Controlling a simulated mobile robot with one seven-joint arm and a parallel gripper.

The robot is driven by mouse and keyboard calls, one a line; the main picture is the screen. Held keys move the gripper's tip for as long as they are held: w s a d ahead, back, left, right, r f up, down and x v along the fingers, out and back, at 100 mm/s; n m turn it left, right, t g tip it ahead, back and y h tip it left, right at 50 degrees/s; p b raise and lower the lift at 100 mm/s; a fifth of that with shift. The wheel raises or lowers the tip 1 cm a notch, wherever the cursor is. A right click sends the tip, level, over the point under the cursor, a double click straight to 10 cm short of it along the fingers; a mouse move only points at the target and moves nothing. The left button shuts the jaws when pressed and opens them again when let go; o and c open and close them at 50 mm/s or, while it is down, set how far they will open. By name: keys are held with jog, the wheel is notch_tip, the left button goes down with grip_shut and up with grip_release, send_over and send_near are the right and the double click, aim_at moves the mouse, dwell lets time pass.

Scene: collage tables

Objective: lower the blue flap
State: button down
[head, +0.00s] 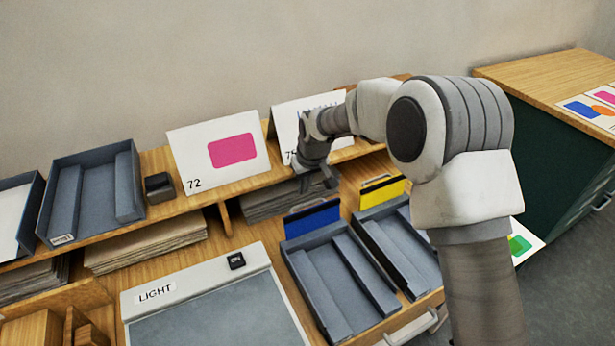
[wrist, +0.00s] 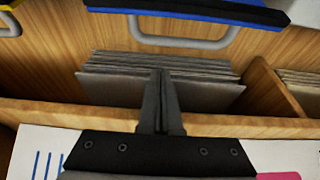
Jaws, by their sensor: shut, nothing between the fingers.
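The blue flap (head: 312,219) stands raised at the back end of a grey tray (head: 305,252) in the head view, with a dark strip along its top edge. It also shows at the top of the wrist view (wrist: 215,8), with a grey loop handle (wrist: 185,40) beside it. My gripper (head: 328,180) is above and behind the flap, near the shelf's front edge, and apart from it. In the wrist view its fingers (wrist: 161,75) are together and empty, pointing towards a stack of grey sheets (wrist: 205,68).
A yellow flap (head: 382,192) stands at the back of the neighbouring tray (head: 400,245). Cards, one marked 72 (head: 218,152), stand on the wooden shelf (head: 190,205) close to my arm. A light box (head: 215,305) lies at the front left.

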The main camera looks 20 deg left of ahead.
aim_at(310, 215)
jog(key=shift+s+d+f, duration=0.25)
jog(key=shift+s+d, duration=0.75)
jog(key=shift+d, duration=0.2)
jog(key=shift+b, duration=0.5)
jog(key=shift+s+d+y, duration=0.15)
jog(key=shift+y, duration=0.15)
